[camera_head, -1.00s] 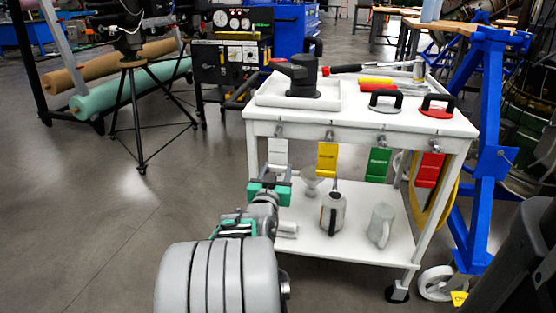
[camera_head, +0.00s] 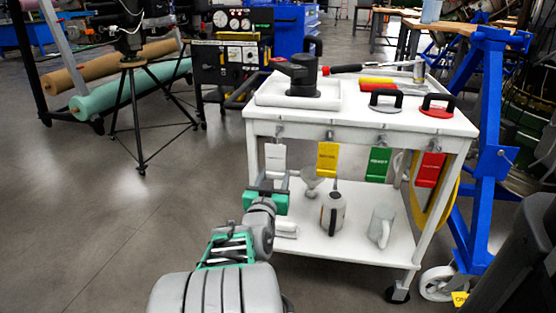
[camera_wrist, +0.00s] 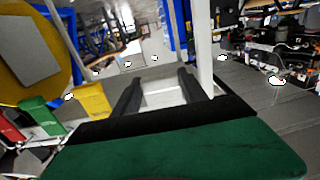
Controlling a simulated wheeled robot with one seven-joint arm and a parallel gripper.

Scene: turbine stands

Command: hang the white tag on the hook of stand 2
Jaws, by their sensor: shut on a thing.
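The white tag (camera_head: 275,157) is upright at the left end of the cart's front, just below the leftmost hook (camera_head: 279,132). I cannot tell whether its top is on that hook. My gripper (camera_head: 268,188) is shut on the tag's lower part. In the wrist view, the white tag (camera_wrist: 165,94) shows between the two dark fingers of my gripper (camera_wrist: 160,88). A blue stand (camera_head: 487,150) is right of the cart; its number and any tag hook on it cannot be made out.
The white cart (camera_head: 360,125) also carries yellow (camera_head: 327,158), green (camera_head: 378,164) and red (camera_head: 429,170) tags on its front hooks. A funnel, a pot and a mug (camera_head: 381,225) stand on its lower shelf. The floor (camera_head: 90,220) left of the cart is clear.

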